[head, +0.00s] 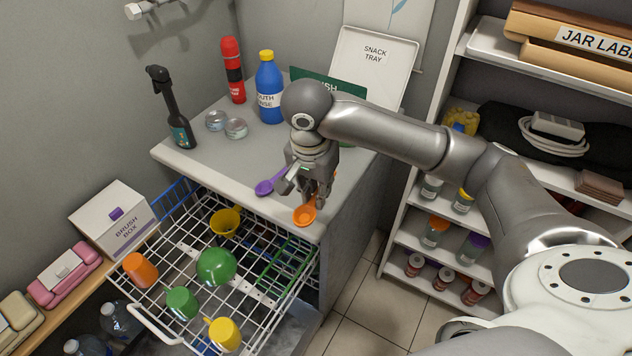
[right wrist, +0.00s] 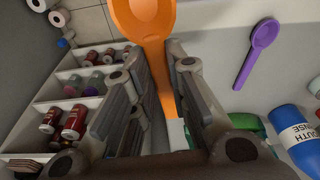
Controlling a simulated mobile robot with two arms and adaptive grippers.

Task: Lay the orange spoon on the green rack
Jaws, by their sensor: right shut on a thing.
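My right gripper (head: 307,183) points down over the front right corner of the grey counter. It is shut on the orange spoon (head: 306,214), whose bowl sticks out toward the front. In the right wrist view the orange spoon (right wrist: 156,60) has its handle between the two fingers (right wrist: 165,92). The green rack (head: 285,268) is a green wire part at the right side of the pulled-out white wire basket, below and left of the gripper. My left gripper is not in view.
A purple spoon (head: 270,186) lies on the counter (head: 215,165) just left of the gripper. Behind stand a blue bottle (head: 268,90) and two tins. The white basket (head: 160,327) holds a green bowl (head: 216,266) and several cups. Shelves stand at the right.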

